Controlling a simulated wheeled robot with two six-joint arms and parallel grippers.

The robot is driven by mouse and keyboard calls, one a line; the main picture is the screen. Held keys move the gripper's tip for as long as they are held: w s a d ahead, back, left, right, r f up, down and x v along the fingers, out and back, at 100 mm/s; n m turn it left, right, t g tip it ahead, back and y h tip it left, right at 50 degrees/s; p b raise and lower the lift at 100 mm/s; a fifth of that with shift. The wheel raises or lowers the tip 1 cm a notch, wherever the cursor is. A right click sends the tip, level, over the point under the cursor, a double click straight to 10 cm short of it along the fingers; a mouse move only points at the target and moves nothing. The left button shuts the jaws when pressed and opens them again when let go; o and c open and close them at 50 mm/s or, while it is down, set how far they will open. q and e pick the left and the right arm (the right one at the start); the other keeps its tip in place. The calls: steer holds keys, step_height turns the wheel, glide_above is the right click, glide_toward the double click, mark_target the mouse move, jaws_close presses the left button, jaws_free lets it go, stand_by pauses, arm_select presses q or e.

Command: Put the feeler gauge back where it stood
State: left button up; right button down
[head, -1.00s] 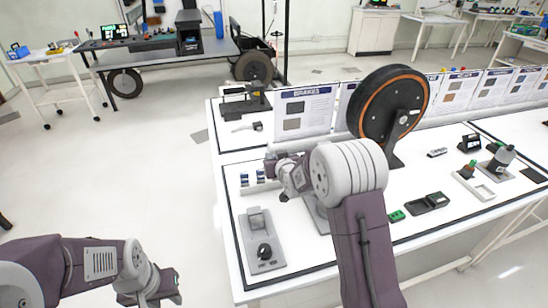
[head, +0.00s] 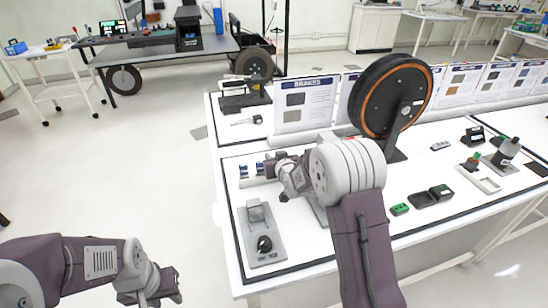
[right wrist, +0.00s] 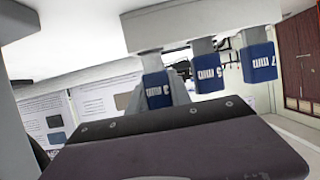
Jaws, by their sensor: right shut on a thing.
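In the right wrist view, blue-tagged gauges marked in mm stand at a pale stepped rack (right wrist: 205,28): a near-left one (right wrist: 157,90), a middle one (right wrist: 207,72) and a right one (right wrist: 259,63). In the head view the rack lies at the table's left, with blue tags (head: 244,170) showing left of my right gripper (head: 276,168). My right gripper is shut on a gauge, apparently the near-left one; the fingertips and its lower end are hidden. Whether it is seated in the rack I cannot tell. My left gripper (head: 163,288) is low at left, away from the table, its jaws unclear.
A grey plate with a black knob (head: 264,245) lies in front of the rack. A large black wheel (head: 391,97) on a stand and a brakes panel (head: 305,105) stand behind. A green block (head: 400,209) and an open dark case (head: 431,196) lie right of my arm.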

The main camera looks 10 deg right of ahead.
steer(key=shift+f, duration=0.25)
steer(key=c, duration=1.1)
jaws_free()
steer(key=shift+r, duration=0.1)
steer(key=v, duration=0.9)
steer(key=shift+p, duration=0.45)
